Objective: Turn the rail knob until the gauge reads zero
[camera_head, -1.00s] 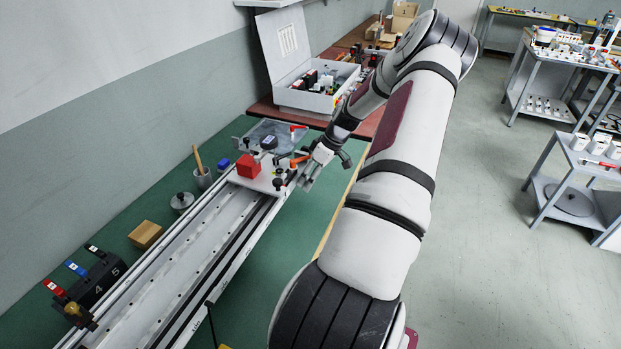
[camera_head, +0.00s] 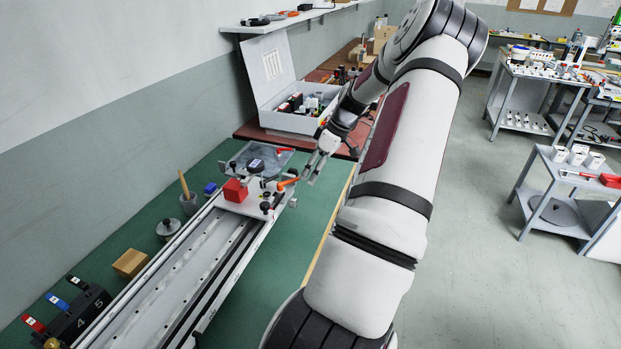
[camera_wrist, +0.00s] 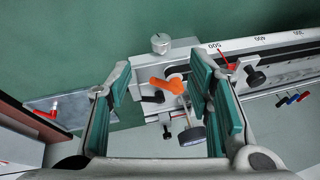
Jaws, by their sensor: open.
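The rail carriage (camera_head: 238,208) sits at the far end of the long grey rail (camera_head: 185,268). It bears a red block (camera_head: 235,190), an orange lever (camera_head: 288,183) and black knobs (camera_head: 265,206). In the wrist view, the orange lever (camera_wrist: 168,85) shows between the fingers, with a silver knob (camera_wrist: 160,43) beyond and a black knob (camera_wrist: 255,78) to the right. I cannot tell which is the rail knob.
A grey case (camera_head: 300,118) with bottles stands open behind the bench. Green bench right of the rail is clear.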

